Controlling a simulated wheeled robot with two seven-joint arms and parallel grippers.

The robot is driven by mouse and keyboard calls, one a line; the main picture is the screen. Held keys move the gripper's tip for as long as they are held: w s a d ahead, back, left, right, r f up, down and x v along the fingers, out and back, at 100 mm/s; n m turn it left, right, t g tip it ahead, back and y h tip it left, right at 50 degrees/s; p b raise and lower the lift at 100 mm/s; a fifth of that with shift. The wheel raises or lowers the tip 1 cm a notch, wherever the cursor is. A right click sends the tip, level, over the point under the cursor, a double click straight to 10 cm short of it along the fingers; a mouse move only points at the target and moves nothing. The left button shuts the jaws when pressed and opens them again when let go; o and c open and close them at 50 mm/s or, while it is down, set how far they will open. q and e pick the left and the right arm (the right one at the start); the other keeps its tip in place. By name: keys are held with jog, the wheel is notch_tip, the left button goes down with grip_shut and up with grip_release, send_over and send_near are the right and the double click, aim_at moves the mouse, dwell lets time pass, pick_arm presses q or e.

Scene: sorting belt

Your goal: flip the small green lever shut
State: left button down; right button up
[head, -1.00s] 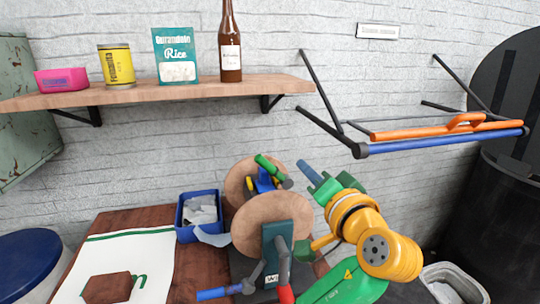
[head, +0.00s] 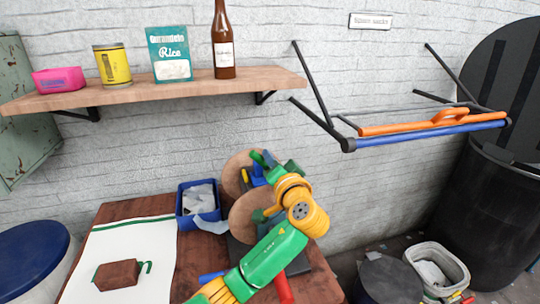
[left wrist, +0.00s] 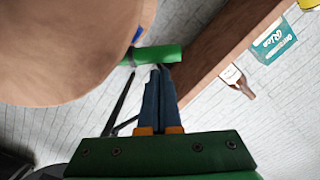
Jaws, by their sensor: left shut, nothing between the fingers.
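The small green lever (head: 257,158) sits at the top of the machine with two round wooden discs, by the far disc. In the left wrist view the green lever (left wrist: 158,54) lies crosswise just beyond my fingertips. My left gripper (head: 268,158) is at the lever's right side. In the left wrist view its blue fingers (left wrist: 160,72) are shut together with nothing between them, touching or almost touching the lever; I cannot tell which. The lever's base is partly hidden by the near disc (left wrist: 60,45) there. My right gripper is not in view.
A blue bin (head: 187,224) with pale scraps stands left of the discs. A wooden shelf (head: 150,93) with a bottle and packages runs above. A folding rack with an orange bar (head: 400,128) is on the right wall. A white mat (head: 105,250) lies front left.

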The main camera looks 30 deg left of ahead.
aim_at(259, 163)
pick_arm(q)
jog(key=shift+w+f, duration=0.1)
jog(key=shift+f, duration=0.05)
jog(key=shift+s+a+f+n+b, duration=0.1)
jog(key=shift+s+a+n+b, duration=0.15)
jog(key=shift+b, duration=0.2)
jog(key=f+n+b, duration=0.1)
jog(key=b, duration=0.1)
jog(key=s+a+f+n+b, duration=0.1)
jog(key=n+b, duration=0.1)
jog(key=shift+s+n+b, duration=0.15)
jog(key=shift+n+b, duration=0.1)
jog(key=shift+b, duration=0.1)
jog(key=shift+s+a+f+n+b, duration=0.25)
jog(key=shift+n+b, duration=0.35)
jog(key=shift+b, duration=0.1)
jog(key=shift+s+a+f+n+b, duration=0.2)
jog(key=shift+n+b, duration=0.4)
jog(key=shift+b, duration=0.05)
jog(key=shift+r, duration=0.1)
